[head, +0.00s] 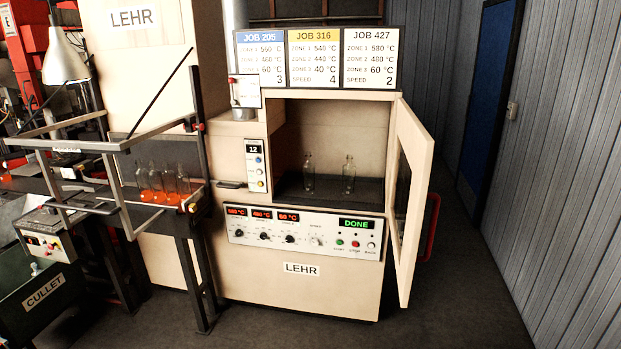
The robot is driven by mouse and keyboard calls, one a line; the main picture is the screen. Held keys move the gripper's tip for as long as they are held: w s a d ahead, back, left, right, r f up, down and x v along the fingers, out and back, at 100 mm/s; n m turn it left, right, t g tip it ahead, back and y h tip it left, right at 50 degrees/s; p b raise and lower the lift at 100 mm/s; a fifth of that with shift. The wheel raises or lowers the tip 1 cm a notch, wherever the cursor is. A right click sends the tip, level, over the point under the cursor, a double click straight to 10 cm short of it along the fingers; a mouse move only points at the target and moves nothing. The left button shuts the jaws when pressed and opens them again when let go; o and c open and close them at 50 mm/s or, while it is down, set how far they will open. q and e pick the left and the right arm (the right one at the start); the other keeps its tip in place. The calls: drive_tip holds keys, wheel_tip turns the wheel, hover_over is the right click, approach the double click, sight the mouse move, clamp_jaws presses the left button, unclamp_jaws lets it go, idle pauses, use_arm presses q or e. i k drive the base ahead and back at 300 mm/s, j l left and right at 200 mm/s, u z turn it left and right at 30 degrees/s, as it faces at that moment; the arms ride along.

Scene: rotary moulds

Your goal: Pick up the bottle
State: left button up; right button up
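Two clear glass bottles stand upright inside the open chamber of the lehr (250,285). The left bottle (308,174) and the right bottle (348,175) stand apart on the dark chamber floor. Several more bottles (163,184), glowing orange at the base, stand close together on the conveyor at the left. The pictures do not show which bottle the task means. Neither of my grippers is in view.
The lehr door (411,200) is swung open to the right, with a red handle (430,228). A metal frame (110,150) surrounds the conveyor. A green cullet bin (45,300) stands front left. Floor (470,300) at right is clear.

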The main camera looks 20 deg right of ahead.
sight(308, 167)
drive_tip(key=i+j+z, duration=0.4)
drive_tip(key=i+j, duration=0.55)
